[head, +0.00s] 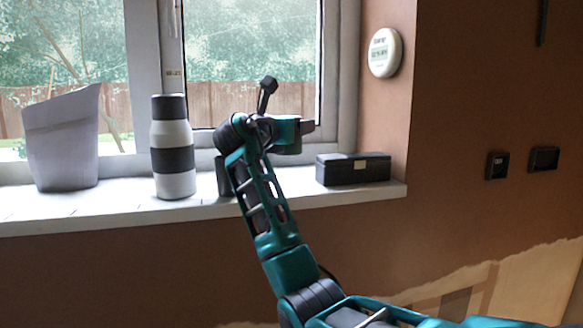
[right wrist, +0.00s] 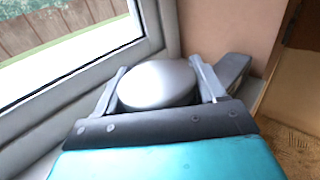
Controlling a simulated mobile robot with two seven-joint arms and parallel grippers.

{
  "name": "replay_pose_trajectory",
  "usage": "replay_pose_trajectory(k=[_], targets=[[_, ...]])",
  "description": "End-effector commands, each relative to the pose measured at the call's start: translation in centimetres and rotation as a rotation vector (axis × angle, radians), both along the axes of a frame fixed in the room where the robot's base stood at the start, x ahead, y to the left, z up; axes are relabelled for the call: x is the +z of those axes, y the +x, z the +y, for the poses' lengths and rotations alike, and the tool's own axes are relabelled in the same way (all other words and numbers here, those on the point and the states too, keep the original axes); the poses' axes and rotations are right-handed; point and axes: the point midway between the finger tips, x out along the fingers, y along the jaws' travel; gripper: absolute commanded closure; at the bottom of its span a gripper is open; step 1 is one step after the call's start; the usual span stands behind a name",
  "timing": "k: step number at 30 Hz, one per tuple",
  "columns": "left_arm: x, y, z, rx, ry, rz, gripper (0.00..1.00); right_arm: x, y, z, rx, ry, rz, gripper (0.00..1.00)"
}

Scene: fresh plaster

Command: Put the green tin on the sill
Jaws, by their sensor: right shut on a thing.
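My right gripper (right wrist: 158,70) is shut on a round thing with a smooth grey top (right wrist: 158,84), one finger on each side of it. Its side is hidden from the wrist camera, so I cannot tell whether it is the green tin. In the head view my right gripper (head: 306,127) is over the sill near the window's right end; the held thing is not clearly seen there. I see no plainly green tin. The white sill (head: 110,210) runs below the window. My left gripper is not in view.
On the sill stand a grey pot (head: 62,140), a striped bottle (head: 173,160), a dark thing (head: 223,176) partly hidden by my arm, and a black box (head: 353,169). A round white wall device (head: 384,53) hangs at right. Some sill shows bare between arm and box.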

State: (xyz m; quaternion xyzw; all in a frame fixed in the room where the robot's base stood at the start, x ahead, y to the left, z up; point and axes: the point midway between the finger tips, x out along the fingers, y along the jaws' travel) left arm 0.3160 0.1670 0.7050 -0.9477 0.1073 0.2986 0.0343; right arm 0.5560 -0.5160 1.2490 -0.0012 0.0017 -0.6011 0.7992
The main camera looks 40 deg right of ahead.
Motion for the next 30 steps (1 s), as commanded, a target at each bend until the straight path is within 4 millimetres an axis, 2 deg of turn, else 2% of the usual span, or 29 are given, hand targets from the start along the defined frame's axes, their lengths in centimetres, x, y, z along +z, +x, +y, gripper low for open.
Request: replay_pose_trajectory(k=[1,3,11,18,29,30], targets=[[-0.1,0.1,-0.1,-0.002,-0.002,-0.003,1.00,-1.4,0.0,0.0,0.000,-0.002,0.003,0.68],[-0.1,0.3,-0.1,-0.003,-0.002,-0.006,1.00,-2.4,0.0,0.0,0.000,-0.002,-0.001,0.68],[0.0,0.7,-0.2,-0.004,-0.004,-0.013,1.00,-4.3,0.0,0.0,0.000,-0.002,-0.002,0.68],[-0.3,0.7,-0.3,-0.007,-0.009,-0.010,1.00,-7.7,0.0,0.0,0.000,-0.002,-0.001,0.68],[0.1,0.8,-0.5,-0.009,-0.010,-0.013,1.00,-8.0,0.0,0.0,0.000,-0.003,-0.002,0.68],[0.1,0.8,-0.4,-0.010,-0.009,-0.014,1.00,-8.1,0.0,0.0,0.000,-0.001,-0.001,0.28]])
